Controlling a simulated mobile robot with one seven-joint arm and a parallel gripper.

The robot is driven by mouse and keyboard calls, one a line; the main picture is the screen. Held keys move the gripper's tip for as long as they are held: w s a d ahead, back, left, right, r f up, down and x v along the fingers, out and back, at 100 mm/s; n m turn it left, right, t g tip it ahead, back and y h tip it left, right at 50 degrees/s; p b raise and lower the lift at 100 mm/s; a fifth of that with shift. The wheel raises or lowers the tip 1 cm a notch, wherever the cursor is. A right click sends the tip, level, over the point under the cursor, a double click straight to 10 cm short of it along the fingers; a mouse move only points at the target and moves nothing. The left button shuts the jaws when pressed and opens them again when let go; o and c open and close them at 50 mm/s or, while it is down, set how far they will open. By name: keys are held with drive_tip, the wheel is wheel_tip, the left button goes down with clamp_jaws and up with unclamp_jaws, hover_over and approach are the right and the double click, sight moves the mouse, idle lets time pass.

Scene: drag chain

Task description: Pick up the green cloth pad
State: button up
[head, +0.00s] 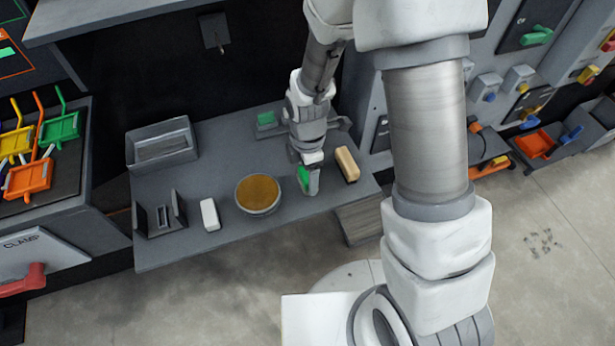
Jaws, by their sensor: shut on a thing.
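My gripper (309,184) points down over the right part of the grey table, between the round bowl and the tan block. It is shut on a green piece (303,177), which I take to be the green cloth pad. The green shows at the left side of the fingers, and the rest of it is hidden by them. I cannot tell whether it touches the tabletop. Another small green piece (266,118) sits on a dark grey holder at the back of the table, left of my arm.
On the table (180,250) are a round bowl with a yellow-brown surface (257,193), a white block (209,214), a tan block (347,164), a grey bin (160,145) and a slotted grey holder (145,219). Panels and coloured trays flank the table. The front table strip is clear.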

drive_tip(key=shift+r, duration=0.5)
drive_tip(key=r, duration=0.3)
drive_tip(key=shift+d+r+p, duration=0.35)
drive_tip(key=shift+r+p, duration=0.05)
drive_tip(key=d+r, duration=0.2)
drive_tip(key=d, duration=0.1)
drive_tip(key=d+r+p, duration=0.1)
drive_tip(key=d+r, duration=0.1)
drive_tip(key=d, duration=0.2)
drive_tip(key=d+r, duration=0.2)
drive_tip(key=d, duration=0.2)
drive_tip(key=shift+r, duration=0.15)
drive_tip(key=o, duration=0.8)
drive_tip(key=shift+c, duration=0.2)
drive_tip(key=c, duration=0.6)
